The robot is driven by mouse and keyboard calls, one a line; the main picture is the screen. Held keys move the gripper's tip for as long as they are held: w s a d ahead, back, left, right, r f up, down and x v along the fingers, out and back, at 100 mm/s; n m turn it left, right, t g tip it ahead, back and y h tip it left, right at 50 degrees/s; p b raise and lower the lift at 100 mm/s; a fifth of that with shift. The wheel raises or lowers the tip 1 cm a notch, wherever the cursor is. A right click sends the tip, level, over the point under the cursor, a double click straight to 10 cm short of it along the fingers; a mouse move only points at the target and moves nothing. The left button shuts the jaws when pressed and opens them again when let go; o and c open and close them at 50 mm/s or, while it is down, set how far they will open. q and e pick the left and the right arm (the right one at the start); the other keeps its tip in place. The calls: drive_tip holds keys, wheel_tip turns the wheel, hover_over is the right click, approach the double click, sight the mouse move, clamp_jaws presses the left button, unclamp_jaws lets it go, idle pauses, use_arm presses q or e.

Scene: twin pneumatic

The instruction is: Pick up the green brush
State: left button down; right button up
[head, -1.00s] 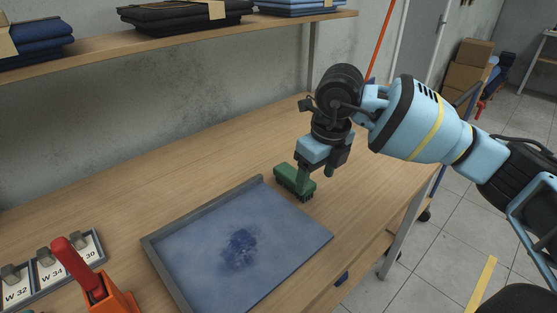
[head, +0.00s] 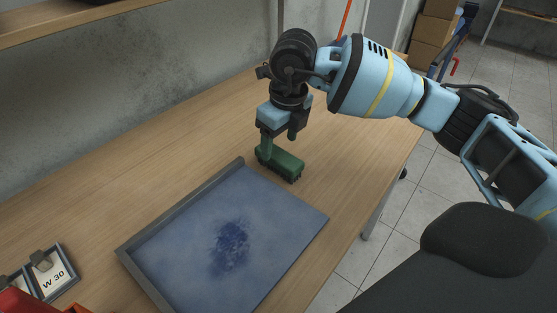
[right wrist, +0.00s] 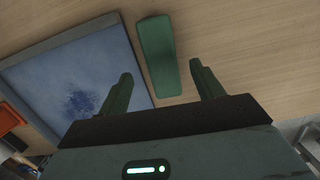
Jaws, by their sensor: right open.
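The green brush (head: 285,166) lies on the wooden workbench just beyond the far right corner of the blue tray. My right gripper (head: 279,146) points down at the brush's left end, with its jaws open. One finger overlaps that end in the head view; whether it touches cannot be told there. In the right wrist view, the brush (right wrist: 157,55) extends ahead from between the two open fingers of the right gripper (right wrist: 162,76). Bare gaps show on both sides, so it is not gripped. My left gripper is not in view.
The shallow tray (head: 180,212) with a grey rim and a dark blue smudge is close to the brush. A labelled holder (head: 52,276) marked W 30 and a red object (head: 22,302) sit at lower left. The bench (head: 150,165) behind the tray is clear.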

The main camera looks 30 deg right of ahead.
sight(279, 154)
drive_tip(key=shift+w+f, duration=0.15)
drive_tip(key=shift+f, duration=1.15)
drive_tip(key=shift+w+f, duration=0.15)
drive_tip(key=shift+f, duration=1.1)
drive_tip(key=shift+c, duration=0.5)
drive_tip(key=c, duration=1)
drive_tip(key=shift+r, duration=0.1)
drive_tip(key=shift+r, duration=0.55)
wheel_tip(279, 154, up, 2)
drive_tip(key=shift+r, duration=0.15)
drive_tip(key=s+a, duration=0.2)
drive_tip(key=a, duration=0.2)
drive_tip(key=s+a+r, duration=0.1)
drive_tip(key=s+a, duration=0.2)
drive_tip(key=a, duration=0.2)
drive_tip(key=s+a+b, duration=0.1)
drive_tip(key=s+a, duration=0.2)
drive_tip(key=a, duration=0.1)
drive_tip(key=shift+s+a+r, duration=0.2)
drive_tip(key=shift+a, duration=0.1)
